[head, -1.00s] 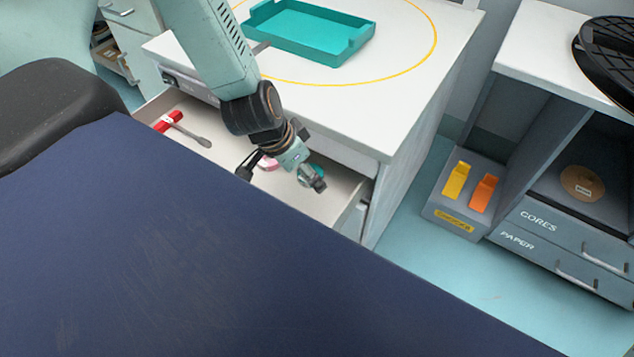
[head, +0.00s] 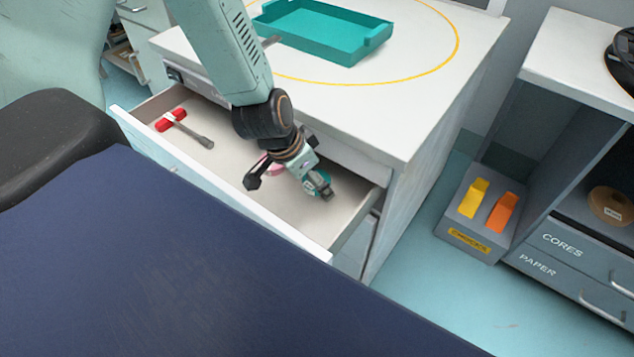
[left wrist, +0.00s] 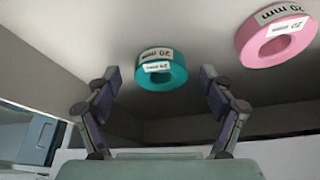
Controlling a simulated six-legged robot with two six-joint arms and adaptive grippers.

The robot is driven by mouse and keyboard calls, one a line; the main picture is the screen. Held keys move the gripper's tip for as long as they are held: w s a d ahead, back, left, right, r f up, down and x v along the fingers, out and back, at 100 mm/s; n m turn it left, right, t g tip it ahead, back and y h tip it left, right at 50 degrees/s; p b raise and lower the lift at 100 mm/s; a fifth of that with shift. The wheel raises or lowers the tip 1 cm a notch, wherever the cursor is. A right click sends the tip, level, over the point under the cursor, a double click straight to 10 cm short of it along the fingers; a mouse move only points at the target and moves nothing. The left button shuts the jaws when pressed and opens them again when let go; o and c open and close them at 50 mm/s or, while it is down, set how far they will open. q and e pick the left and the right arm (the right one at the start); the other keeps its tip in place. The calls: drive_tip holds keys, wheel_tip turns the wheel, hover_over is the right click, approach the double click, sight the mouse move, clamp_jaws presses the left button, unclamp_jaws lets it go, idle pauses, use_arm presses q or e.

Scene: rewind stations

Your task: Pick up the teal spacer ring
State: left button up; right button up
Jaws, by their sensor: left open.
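The teal spacer ring (left wrist: 160,72) lies on the drawer floor, labelled 20 mm, and shows in the left wrist view ahead of and between the two fingers. In the head view only part of the teal ring (head: 319,181) shows behind my gripper. My left gripper (left wrist: 155,85) is open, with its fingers apart and nothing between the pads that I can see touching. In the head view my left gripper (head: 290,190) reaches down into the open drawer (head: 232,190). A pink ring (left wrist: 275,36) lies beside the teal one, also labelled 20 mm. My right gripper is not in view.
A red-handled tool (head: 185,127) lies at the drawer's left end. A teal tray (head: 325,32) stands on the white top above. A grey box (head: 477,225) with yellow and orange items stands on the floor to the right, by the shelf unit.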

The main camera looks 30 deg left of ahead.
use_arm(q)
drive_tip(key=shift+c, duration=0.2)
drive_tip(key=shift+a, duration=0.1)
drive_tip(key=c, duration=1.2)
drive_tip(key=shift+r, duration=0.1)
